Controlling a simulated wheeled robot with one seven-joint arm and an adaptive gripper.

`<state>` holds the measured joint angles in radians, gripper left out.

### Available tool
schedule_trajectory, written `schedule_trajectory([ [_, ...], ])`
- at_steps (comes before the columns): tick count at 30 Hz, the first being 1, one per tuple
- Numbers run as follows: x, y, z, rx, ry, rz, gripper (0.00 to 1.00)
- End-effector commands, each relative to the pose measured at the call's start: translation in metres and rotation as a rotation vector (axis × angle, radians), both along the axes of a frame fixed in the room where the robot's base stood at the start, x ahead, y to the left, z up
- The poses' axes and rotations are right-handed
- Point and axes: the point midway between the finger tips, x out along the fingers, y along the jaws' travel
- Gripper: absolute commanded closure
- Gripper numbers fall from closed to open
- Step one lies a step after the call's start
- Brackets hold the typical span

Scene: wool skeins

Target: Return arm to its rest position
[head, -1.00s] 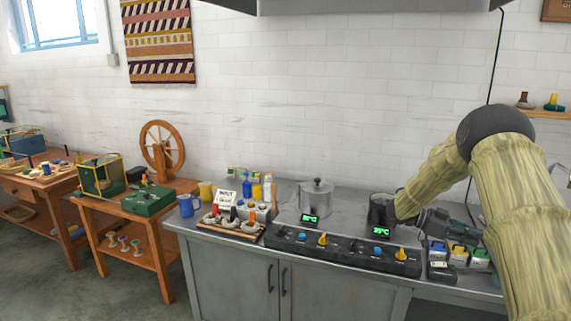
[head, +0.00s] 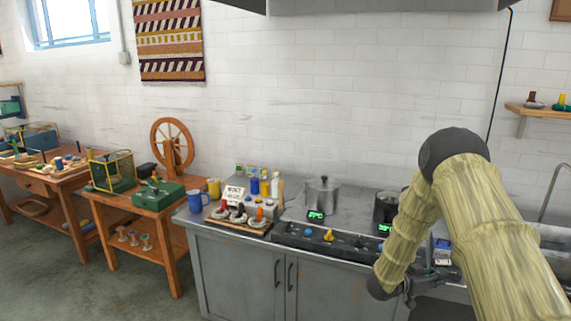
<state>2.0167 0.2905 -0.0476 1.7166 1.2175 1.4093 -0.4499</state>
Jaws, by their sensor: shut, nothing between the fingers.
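My arm (head: 505,240) is folded in front of the right part of the grey counter in the head view, with its dark elbow joint at the top. My gripper (head: 436,276) is small and dark, at the end of the wrist, low by the counter's front edge. It is shut, with nothing seen in it. Its fingertips are hard to make out against the things behind.
The grey counter (head: 217,228) holds a lidded steel pot (head: 321,195), a dark pot (head: 386,207) partly behind my arm, and a control panel (head: 345,245) with knobs. A blue mug (head: 196,202) stands at its left end. Open floor (head: 45,255) lies at left.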

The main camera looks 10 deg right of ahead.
Motion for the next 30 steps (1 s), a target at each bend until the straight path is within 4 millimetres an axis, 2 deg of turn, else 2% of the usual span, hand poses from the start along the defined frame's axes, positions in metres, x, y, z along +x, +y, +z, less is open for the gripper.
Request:
schedule_trajectory([
  [1,-0.005,0.02,-0.026,0.033,0.044,0.091,1.0],
  [5,-0.022,0.074,-0.091,0.15,0.15,0.324,1.0],
  [8,-0.05,0.121,-0.14,0.265,0.247,0.488,1.0],
  [11,-0.09,0.17,-0.183,0.394,0.356,0.63,1.0],
  [14,-0.139,0.217,-0.219,0.528,0.468,0.747,1.0],
  [15,-0.161,0.235,-0.23,0.582,0.514,0.788,1.0],
  [19,-0.241,0.289,-0.257,0.762,0.672,0.899,1.0],
  [24,-0.342,0.342,-0.266,0.971,0.864,0.992,1.0],
  [27,-0.385,0.36,-0.263,1.058,0.947,1.018,1.0],
  [30,-0.412,0.372,-0.259,1.109,1.0,1.034,1.0],
])
